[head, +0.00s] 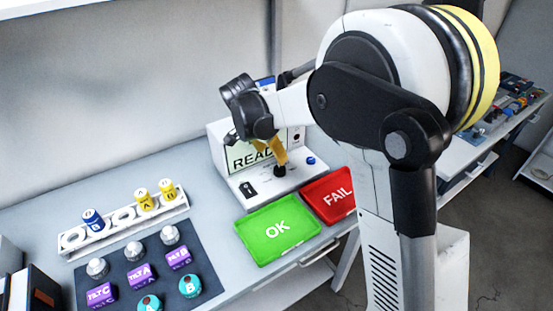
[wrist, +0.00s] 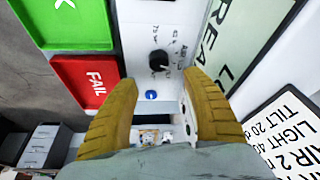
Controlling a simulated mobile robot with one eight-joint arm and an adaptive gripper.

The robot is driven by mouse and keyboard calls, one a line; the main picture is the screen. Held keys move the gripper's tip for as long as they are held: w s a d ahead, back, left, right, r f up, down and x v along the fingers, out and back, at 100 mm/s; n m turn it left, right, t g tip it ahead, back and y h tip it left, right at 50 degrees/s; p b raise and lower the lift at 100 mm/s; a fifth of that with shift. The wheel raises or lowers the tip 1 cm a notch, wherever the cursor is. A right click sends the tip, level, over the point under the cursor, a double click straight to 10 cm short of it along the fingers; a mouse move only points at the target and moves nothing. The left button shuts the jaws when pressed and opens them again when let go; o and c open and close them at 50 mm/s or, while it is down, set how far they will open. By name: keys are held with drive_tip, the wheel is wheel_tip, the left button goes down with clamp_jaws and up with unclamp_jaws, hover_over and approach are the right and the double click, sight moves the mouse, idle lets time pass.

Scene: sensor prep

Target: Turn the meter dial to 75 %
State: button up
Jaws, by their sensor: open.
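The meter is a white box (head: 232,181) with a large "READ…" display, on the table in the middle of the head view. Its black dial (wrist: 158,61) sits on the white panel with small printed marks around it; the dial (head: 279,171) is partly visible below my fingers in the head view. I cannot read the pointer's setting clearly. My gripper (wrist: 158,79) is open, with yellow fingers on either side of the dial's line in the wrist view. In the head view my gripper (head: 276,152) is above the dial. The fingers look apart from the dial.
A blue button (wrist: 151,95) and a black switch (head: 248,189) are on the meter's panel. A green OK tray (head: 255,243) and a red FAIL tray (head: 318,207) lie in front. A white rack (head: 102,238) and a dark mat (head: 123,262) with purple and teal pieces are left.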

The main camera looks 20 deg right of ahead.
sight(280, 168)
drive_tip(key=b+x, duration=0.3)
drive_tip(key=x, duration=0.6)
drive_tip(key=shift+s+d+f, duration=0.1)
drive_tip(key=shift+f, duration=0.25)
drive_tip(key=shift+c, duration=0.4)
drive_tip(key=c, duration=1.1)
